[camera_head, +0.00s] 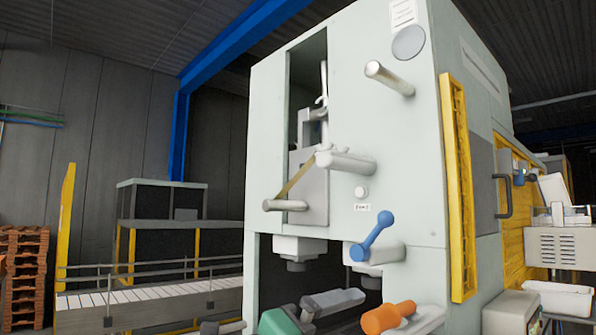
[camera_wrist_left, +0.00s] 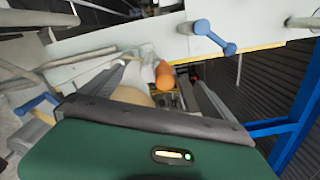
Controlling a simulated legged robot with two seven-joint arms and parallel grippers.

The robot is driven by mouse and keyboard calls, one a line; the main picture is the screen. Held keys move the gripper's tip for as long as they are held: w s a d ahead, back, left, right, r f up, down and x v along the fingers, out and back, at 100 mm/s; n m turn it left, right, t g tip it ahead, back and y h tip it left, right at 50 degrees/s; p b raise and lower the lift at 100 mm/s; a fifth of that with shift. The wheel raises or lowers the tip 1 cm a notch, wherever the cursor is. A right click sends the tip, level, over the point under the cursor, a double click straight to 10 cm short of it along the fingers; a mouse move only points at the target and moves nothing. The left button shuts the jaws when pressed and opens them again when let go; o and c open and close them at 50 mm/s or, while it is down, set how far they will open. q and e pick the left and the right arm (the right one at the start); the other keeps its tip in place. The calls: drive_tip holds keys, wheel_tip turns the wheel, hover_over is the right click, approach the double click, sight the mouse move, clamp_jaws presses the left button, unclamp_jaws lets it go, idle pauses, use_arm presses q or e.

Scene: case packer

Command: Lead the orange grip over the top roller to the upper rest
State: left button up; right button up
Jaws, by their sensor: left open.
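The orange grip (camera_head: 388,318) is low at the front of the machine, with a pale part at its right end. In the left wrist view the orange grip (camera_wrist_left: 165,80) shows between the fingers, ahead of them and apart. My left gripper (camera_head: 338,301), green-bodied with grey fingers, is open and empty, left of the grip; its fingers also show in the wrist view (camera_wrist_left: 158,80). A pale roller (camera_head: 388,78) sticks out high on the machine front; another roller (camera_head: 346,163) is below it. I cannot tell which part is the upper rest. My right gripper is out of view.
A brown band (camera_head: 297,178) runs from the middle roller to a lower-left roller (camera_head: 285,205). A blue-handled lever (camera_head: 372,237) juts out above the orange grip. A yellow guard (camera_head: 458,190) stands at the right edge. A railed conveyor (camera_head: 150,303) is at left.

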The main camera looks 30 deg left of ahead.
sight(364, 326)
use_arm(q)
drive_tip(key=d, duration=0.1)
drive_tip(key=w+d+p, duration=0.1)
drive_tip(key=d, duration=0.1)
drive_tip(key=w+d+p, duration=0.1)
drive_tip(key=shift+w+d+r, duration=0.25)
drive_tip(key=shift+d, duration=0.1)
drive_tip(key=shift+w+d, duration=0.15)
drive_tip(key=shift+w, duration=0.5)
drive_tip(key=shift+w+a+f, duration=0.15)
drive_tip(key=shift+w+a, duration=0.5)
drive_tip(key=shift+a, duration=0.1)
drive_tip(key=shift+w+a, duration=0.1)
drive_tip(key=shift+w, duration=0.5)
drive_tip(key=shift+w+d, duration=0.2)
drive_tip(key=shift+d, duration=0.55)
drive_tip(key=shift+d+r, duration=0.3)
drive_tip(key=shift+d, duration=0.4)
drive_tip(key=shift+a+f, duration=0.15)
drive_tip(key=shift+a, duration=0.45)
drive_tip(key=shift+c, duration=1)
drive_tip(key=shift+d, duration=0.45)
drive_tip(key=c, duration=1.2)
drive_tip(key=shift+a, duration=0.2)
clamp_jaws()
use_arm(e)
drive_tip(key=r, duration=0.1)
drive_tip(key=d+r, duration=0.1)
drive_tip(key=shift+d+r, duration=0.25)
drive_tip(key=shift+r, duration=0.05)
